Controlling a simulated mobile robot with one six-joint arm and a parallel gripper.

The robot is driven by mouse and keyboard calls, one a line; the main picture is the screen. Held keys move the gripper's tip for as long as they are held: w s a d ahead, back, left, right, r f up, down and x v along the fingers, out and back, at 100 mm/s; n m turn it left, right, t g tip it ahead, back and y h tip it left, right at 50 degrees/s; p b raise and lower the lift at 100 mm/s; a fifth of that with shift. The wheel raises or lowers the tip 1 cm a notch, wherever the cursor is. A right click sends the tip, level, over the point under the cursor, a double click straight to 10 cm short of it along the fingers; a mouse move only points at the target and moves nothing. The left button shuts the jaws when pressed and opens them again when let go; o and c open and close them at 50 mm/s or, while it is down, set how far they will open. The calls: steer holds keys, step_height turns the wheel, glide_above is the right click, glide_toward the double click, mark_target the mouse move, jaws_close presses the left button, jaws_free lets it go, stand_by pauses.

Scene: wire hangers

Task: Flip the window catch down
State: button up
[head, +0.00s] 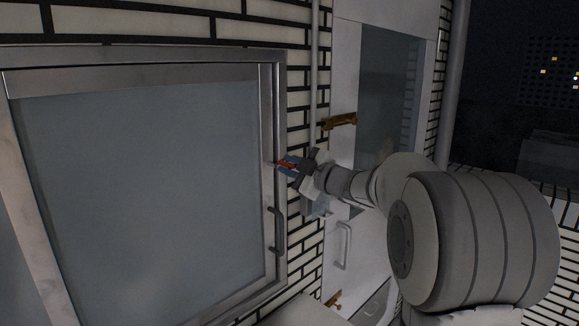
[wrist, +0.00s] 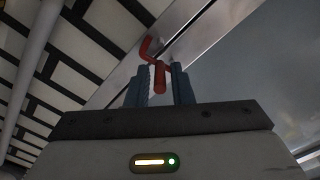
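The window catch (wrist: 159,80) is a small red bent lever on the metal window frame. In the wrist view its straight end lies between my two blue fingers, with narrow gaps at its sides. My gripper (wrist: 161,72) looks open around it; I cannot tell whether a finger touches it. In the head view my gripper (head: 288,167) reaches left to the right edge of the window frame (head: 267,120). A little red of the catch (head: 284,164) shows there, mostly hidden by the fingers.
The large glass pane (head: 140,190) fills the left of the head view. A dark bar handle (head: 279,232) sits lower on the frame. A white door (head: 345,75) with brass hinges stands behind my arm. White brick wall (head: 298,110) lies between.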

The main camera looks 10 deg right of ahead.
jaws_close()
steer(key=shift+m+p, duration=1)
steer(key=shift+p, duration=0.1)
steer(key=shift+f+m, duration=0.25)
steer(key=shift+m, duration=0.35)
steer(key=shift+o, duration=1.5)
jaws_free()
steer(key=b+v, duration=0.2)
steer(key=v, duration=0.6)
